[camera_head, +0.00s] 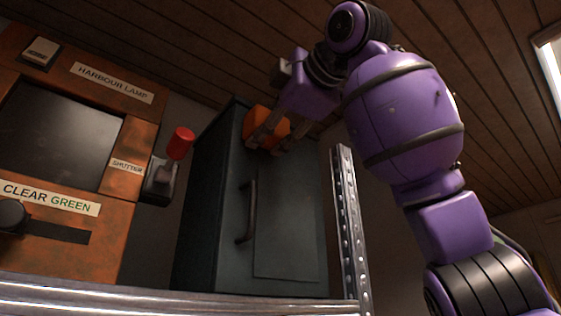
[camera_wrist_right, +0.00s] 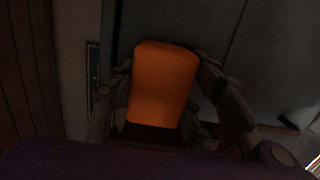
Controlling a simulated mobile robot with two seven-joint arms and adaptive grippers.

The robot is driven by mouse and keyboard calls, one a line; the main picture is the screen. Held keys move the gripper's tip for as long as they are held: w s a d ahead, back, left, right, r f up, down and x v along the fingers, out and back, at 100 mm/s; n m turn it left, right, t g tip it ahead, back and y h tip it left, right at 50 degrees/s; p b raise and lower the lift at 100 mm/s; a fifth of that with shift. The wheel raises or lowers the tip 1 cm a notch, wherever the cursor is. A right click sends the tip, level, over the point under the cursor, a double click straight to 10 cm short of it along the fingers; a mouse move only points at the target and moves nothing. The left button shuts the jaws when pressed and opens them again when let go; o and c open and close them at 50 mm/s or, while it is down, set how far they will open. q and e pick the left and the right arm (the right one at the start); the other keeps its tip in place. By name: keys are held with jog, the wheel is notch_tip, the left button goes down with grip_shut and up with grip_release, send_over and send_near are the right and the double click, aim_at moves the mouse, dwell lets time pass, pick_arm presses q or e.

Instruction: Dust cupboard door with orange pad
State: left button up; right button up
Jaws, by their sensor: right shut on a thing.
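The dark grey cupboard door (camera_head: 290,225) stands in the middle of the head view, with a vertical handle (camera_head: 247,212) on its left side and a recessed panel. My right gripper (camera_head: 268,135) is raised to the door's upper left part. It is shut on the orange pad (camera_head: 262,122). In the right wrist view the pad (camera_wrist_right: 163,85) sits between the two fingers, with the grey cupboard surface (camera_wrist_right: 210,30) behind it. I cannot tell whether the pad touches the door. My left gripper is not in view.
An orange lamp cabinet (camera_head: 115,180) with labels and a red-knobbed switch (camera_head: 180,143) stands left of the cupboard. A perforated metal post (camera_head: 350,235) rises at its right. A metal rail (camera_head: 170,298) crosses the bottom. The wooden ceiling (camera_head: 220,40) is above.

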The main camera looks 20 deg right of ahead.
jog(key=shift+s+a, duration=0.15)
jog(key=shift+a, duration=0.3)
jog(key=shift+d, duration=0.1)
jog(key=shift+s+d, duration=0.25)
jog(key=shift+s, duration=0.35)
jog(key=shift+d+v, duration=0.15)
jog(key=shift+v, duration=1)
jog(key=shift+d+v, duration=0.15)
jog(key=shift+v, duration=1)
jog(key=v, duration=0.3)
jog(key=shift+d, duration=0.2)
jog(key=shift+w+a, duration=0.1)
jog(key=shift+w, duration=0.15)
